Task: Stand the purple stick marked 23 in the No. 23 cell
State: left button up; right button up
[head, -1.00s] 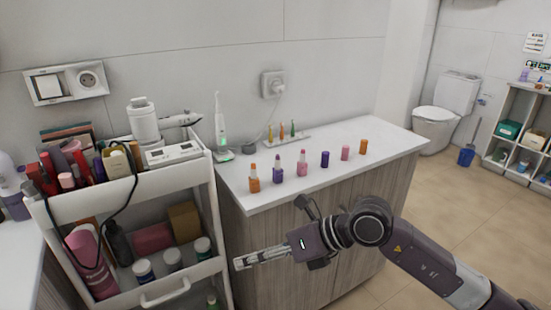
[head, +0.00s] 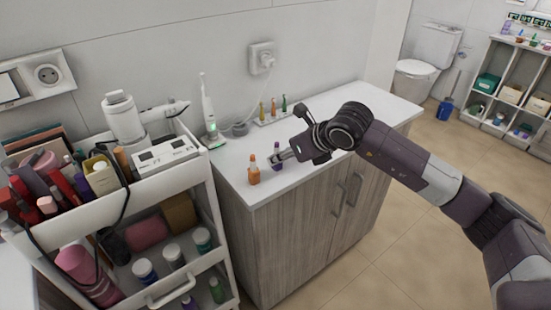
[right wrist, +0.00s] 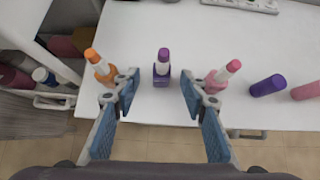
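An open purple stick (head: 277,163) stands upright near the counter's front edge; its number is not readable. In the right wrist view the purple stick (right wrist: 162,68) stands centred ahead of and between the spread fingers. My right gripper (right wrist: 158,88) is open and empty, with a gap on both sides of the stick. In the head view my right gripper (head: 285,155) is beside the stick and partly overlaps it. A second, closed purple tube (right wrist: 268,85) stands farther right. I cannot make out a cell marked 23. My left gripper is not in view.
An orange stick (right wrist: 99,65) is close to the left finger and a pink stick (right wrist: 224,75) close to the right finger. A closed pink tube (right wrist: 308,91) is at the right edge. A white rack (head: 272,118) with small coloured sticks stands behind. The cart (head: 170,172) is at left.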

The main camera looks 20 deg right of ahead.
aim_at(280, 166)
jog(key=p+x, duration=0.1)
jog(key=x, duration=0.4)
jog(key=shift+d+f, duration=0.1)
jog(key=shift+c, duration=0.3)
grip_shut()
